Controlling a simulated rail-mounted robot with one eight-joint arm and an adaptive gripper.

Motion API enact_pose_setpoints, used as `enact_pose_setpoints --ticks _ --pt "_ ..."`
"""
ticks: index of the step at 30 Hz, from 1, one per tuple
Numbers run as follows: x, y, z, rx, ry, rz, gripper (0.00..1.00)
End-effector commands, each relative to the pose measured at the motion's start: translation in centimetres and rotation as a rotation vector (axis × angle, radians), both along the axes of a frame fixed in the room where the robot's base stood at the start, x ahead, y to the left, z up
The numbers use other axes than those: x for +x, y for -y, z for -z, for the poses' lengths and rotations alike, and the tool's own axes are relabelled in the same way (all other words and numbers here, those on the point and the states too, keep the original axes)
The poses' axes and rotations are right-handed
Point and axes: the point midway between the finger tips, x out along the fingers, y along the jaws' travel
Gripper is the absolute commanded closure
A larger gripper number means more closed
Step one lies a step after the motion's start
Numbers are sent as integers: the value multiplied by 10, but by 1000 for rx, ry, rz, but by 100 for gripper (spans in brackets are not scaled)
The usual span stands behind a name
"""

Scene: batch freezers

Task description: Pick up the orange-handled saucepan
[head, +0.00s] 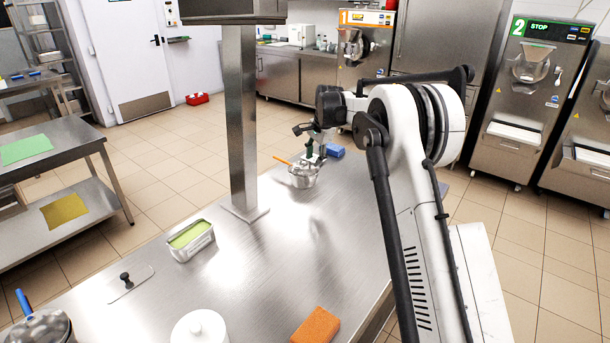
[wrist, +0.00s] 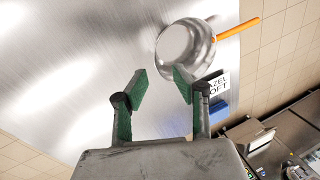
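The metal saucepan (head: 303,179) stands on the steel table, and its orange handle (head: 283,160) points up and left in the head view. In the wrist view the round saucepan (wrist: 182,50) is above right of centre, and its orange handle (wrist: 238,29) points right. My gripper (head: 314,152) is at the pan in the head view, partly hiding it. In the wrist view my gripper (wrist: 160,84) has its two green-padded fingers spread with nothing between them. The right fingertip overlaps the pan's rim; I cannot tell whether it touches. The handle is outside the fingers.
A blue block (head: 335,151) lies just behind the saucepan. A steel post (head: 241,120) rises from the table left of it. A tub of green contents (head: 191,241), an orange sponge (head: 316,326) and a white lidded jar (head: 200,329) stand nearer. The table middle is clear.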

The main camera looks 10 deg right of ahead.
Motion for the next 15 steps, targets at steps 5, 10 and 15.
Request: enact_pose_setpoints --ticks 5,10,15 --pt "7 -4 32 0 0 -1 74" --pt "14 -7 58 0 0 -2 74" --pt "16 -9 69 0 0 -2 74"
